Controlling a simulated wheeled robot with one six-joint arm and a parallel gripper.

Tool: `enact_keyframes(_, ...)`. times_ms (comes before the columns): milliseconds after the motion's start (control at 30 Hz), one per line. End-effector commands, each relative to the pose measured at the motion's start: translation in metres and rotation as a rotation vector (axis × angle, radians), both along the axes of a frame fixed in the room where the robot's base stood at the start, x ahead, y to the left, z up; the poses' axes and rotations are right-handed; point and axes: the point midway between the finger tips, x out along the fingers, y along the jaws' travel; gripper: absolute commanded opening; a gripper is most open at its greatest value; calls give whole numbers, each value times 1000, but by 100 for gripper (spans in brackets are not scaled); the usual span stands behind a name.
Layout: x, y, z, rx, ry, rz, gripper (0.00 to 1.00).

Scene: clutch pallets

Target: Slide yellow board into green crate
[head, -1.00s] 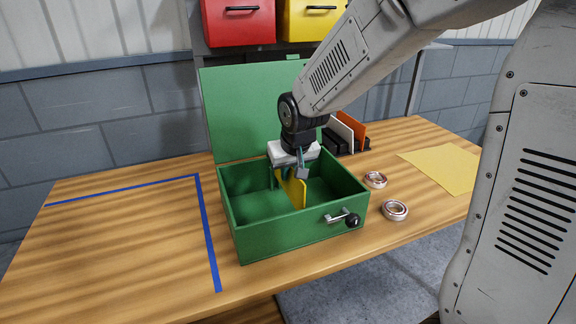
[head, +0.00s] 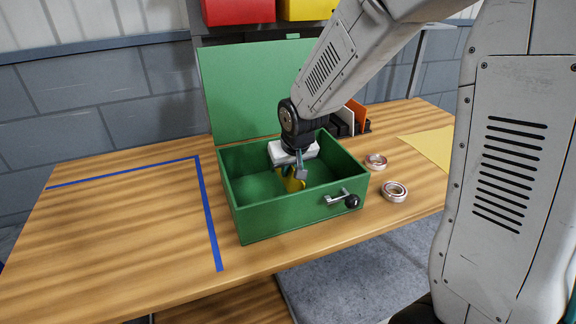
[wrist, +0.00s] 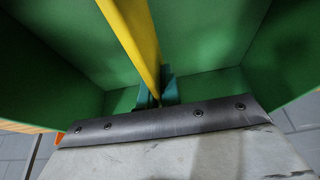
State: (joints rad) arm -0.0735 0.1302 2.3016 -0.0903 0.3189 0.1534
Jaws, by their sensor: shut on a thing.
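The green crate (head: 285,222) stands on the wooden table with its lid (head: 262,90) raised at the back. The yellow board (head: 289,184) is upright inside the crate, mostly hidden by the gripper and the front wall. My gripper (head: 297,170) reaches down into the crate and is shut on the board. In the wrist view the teal fingers (wrist: 156,92) pinch the yellow board (wrist: 133,30) edge-on, with green crate walls (wrist: 35,62) on both sides. I cannot tell whether the board's lower edge touches the crate floor.
A latch with a black knob (head: 352,201) sticks out from the crate's front. Two metal rings (head: 395,191) lie to its right, near a yellow sheet (head: 432,150). A rack with white and orange boards (head: 356,113) stands behind. Blue tape (head: 207,215) marks the clear left side.

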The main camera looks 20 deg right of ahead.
Motion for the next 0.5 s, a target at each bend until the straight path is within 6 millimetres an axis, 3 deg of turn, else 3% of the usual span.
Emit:
enact_keyframes(300, 0, 0, -1, 0, -1, 0, 0)
enact_keyframes(333, 0, 0, -1, 0, -1, 0, 14)
enact_keyframes(400, 0, 0, -1, 0, 0, 0, 31)
enact_keyframes(500, 0, 0, -1, 0, 0, 0, 31)
